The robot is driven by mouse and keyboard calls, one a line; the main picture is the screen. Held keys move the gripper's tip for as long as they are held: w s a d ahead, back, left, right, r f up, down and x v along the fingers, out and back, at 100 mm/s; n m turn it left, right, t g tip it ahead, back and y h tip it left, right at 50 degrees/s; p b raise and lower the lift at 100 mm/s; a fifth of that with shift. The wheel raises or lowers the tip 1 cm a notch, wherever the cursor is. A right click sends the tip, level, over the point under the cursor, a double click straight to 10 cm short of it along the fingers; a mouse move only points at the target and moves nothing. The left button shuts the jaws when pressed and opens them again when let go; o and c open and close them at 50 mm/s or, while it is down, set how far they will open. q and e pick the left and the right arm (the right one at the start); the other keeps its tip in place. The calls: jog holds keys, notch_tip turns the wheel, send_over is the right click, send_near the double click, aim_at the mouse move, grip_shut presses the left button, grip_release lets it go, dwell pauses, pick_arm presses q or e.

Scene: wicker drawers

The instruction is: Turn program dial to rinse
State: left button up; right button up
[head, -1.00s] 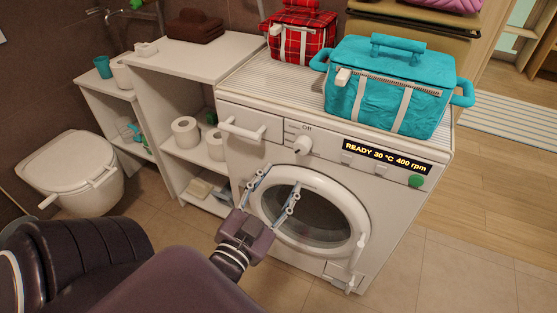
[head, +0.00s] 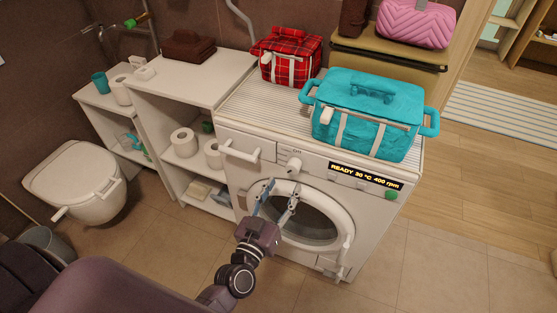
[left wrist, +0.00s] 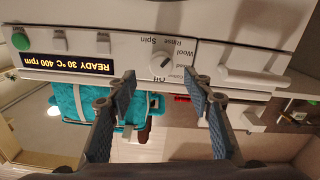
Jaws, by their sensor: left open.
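The program dial (head: 294,165) is a round white knob on the front panel of the white washing machine (head: 225,180). In the left wrist view, which is upside down, the dial (left wrist: 163,63) has labels around it, including Off, Spin, Rinse and Wool. The exact pointer direction is hard to tell. The lit display (head: 366,177) reads READY 30 °C 400 rpm. My left gripper (head: 277,192) is open and empty, in front of the machine, just below the dial in the head view. Its fingertips (left wrist: 160,82) flank the dial's line of sight without touching it. My right gripper is out of view.
A turquoise bag (head: 370,115) and a red plaid bag (head: 287,55) stand on the machine. The detergent drawer handle (head: 239,152) projects left of the dial. The round door (head: 340,215) is below. A green button (head: 391,195) sits at the right. White shelves (head: 165,115) stand left.

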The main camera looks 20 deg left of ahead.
aim_at(292, 171)
pick_arm(q)
jog(key=w, duration=0.8)
jog(key=shift+s, duration=0.1)
jog(key=shift+c, duration=0.4)
jog(key=c, duration=1.1)
jog(key=shift+n, duration=1.6)
jog(key=o, duration=1.2)
